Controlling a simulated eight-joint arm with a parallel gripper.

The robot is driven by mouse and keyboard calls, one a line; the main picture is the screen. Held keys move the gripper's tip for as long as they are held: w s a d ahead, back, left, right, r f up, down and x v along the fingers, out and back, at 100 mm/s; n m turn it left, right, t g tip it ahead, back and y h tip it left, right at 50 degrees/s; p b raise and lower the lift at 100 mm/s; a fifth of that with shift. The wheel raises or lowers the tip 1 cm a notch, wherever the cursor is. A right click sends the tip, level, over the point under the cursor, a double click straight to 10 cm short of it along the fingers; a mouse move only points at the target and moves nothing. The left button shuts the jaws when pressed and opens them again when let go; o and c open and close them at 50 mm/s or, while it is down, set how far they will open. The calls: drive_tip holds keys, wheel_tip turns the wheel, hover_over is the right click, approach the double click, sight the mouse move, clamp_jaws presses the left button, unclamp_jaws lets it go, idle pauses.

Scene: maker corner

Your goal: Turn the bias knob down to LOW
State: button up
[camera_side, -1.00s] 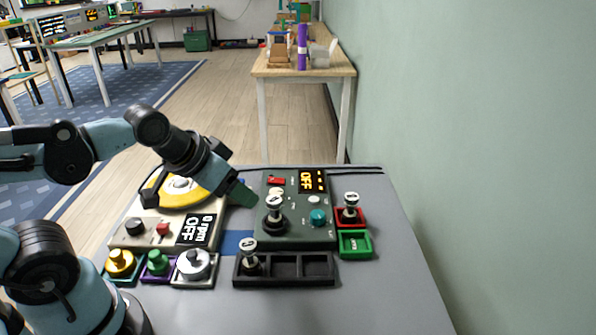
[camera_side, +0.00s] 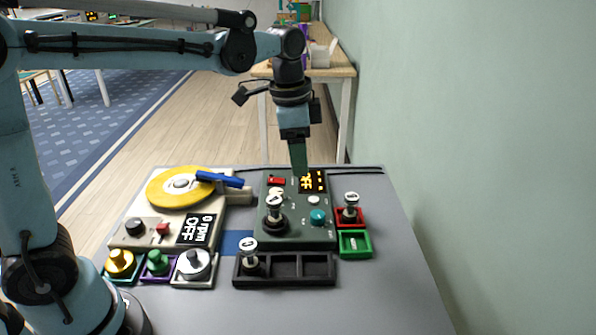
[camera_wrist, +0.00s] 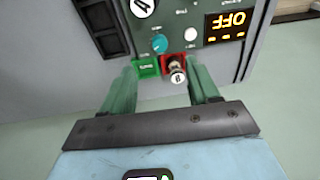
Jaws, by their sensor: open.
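A dark green device (camera_side: 262,228) stands on the grey table and carries a teal knob (camera_side: 318,216), the likely bias knob. Its label is too small to read in the side view. The teal knob also shows in the wrist view (camera_wrist: 159,44). The device's display (camera_side: 319,182) reads OFF and is partly covered by my gripper. My gripper (camera_side: 300,172) points down above the device's far part, behind the teal knob in the side view. In the wrist view my gripper's green fingers (camera_wrist: 164,72) are apart with nothing held between them.
A numbered tube (camera_side: 274,203) stands in the device's round socket. A red tray (camera_side: 340,225) with another tube and a green tray (camera_side: 355,254) sit at the right. A black tray (camera_side: 290,284) lies in front. A turntable (camera_side: 150,213) stands left.

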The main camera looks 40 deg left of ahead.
sight(316, 213)
drive_tip(key=w+f+m, duration=0.1)
drive_tip(key=f, duration=0.3)
drive_tip(key=w+d+f+m+g, duration=0.1)
drive_tip(key=f, duration=0.4)
drive_tip(key=w+d+f+m+g, duration=0.1)
drive_tip(key=f, duration=0.4)
drive_tip(key=shift+w+d+f, duration=0.1)
drive_tip(key=c, duration=1)
drive_tip(key=shift+c, duration=0.2)
